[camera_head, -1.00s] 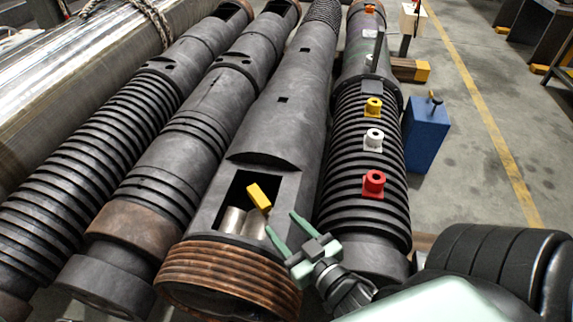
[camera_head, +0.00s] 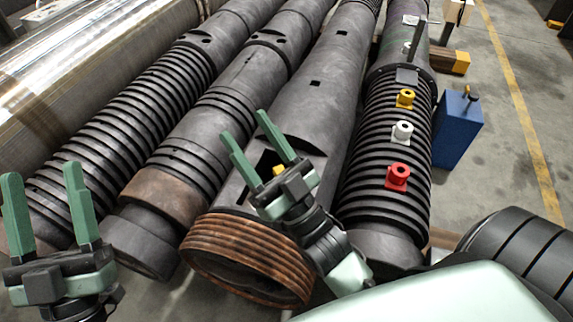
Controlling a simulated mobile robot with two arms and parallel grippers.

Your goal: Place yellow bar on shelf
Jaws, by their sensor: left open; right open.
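The yellow bar (camera_head: 279,170) shows only as a small patch behind my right gripper, at the cut-out opening (camera_head: 266,162) of a dark barrel; most of it is hidden. My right gripper (camera_head: 245,124) is open, its green fingers pointing up and left across the opening in the picture. I see nothing between its fingers, and its height above the barrel is hard to judge. My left gripper (camera_head: 43,170) is open and empty at the lower left, fingers upright, in front of the leftmost barrel. I cannot tell which surface is the shelf.
Several long dark barrels lie side by side. The right barrel (camera_head: 385,155) carries a yellow fitting (camera_head: 405,98), a white one (camera_head: 402,132) and a red one (camera_head: 398,177). A blue box (camera_head: 457,128) stands right of it. Open floor (camera_head: 505,160) lies further right.

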